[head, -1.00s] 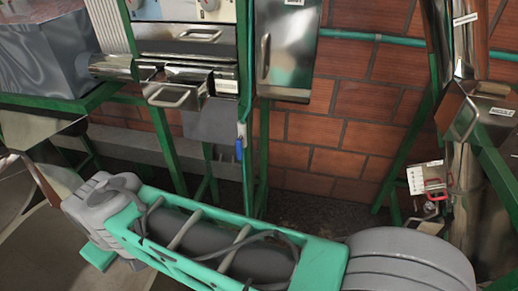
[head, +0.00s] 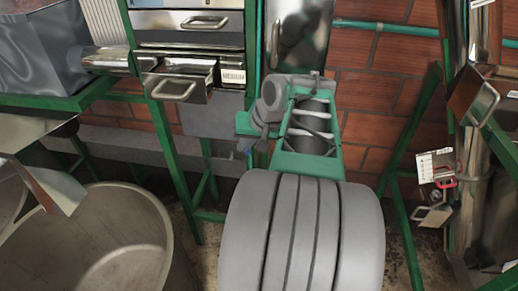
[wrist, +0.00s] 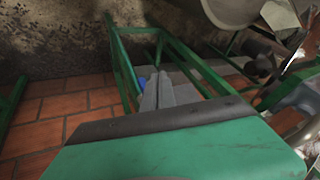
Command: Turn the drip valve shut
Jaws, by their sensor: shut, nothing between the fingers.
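The drip valve's blue handle (wrist: 141,83) shows in the wrist view just left of my gripper, partly covered by it. In the head view my arm hides the fingers and most of the valve.
Green frame legs (head: 172,150) stand close around the valve. A metal drawer (head: 183,82) juts out above left. A large round tub (head: 125,240) stands on the floor at left. A brick wall (head: 370,110) is behind, and a padlocked red-handled box (head: 436,166) is at right.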

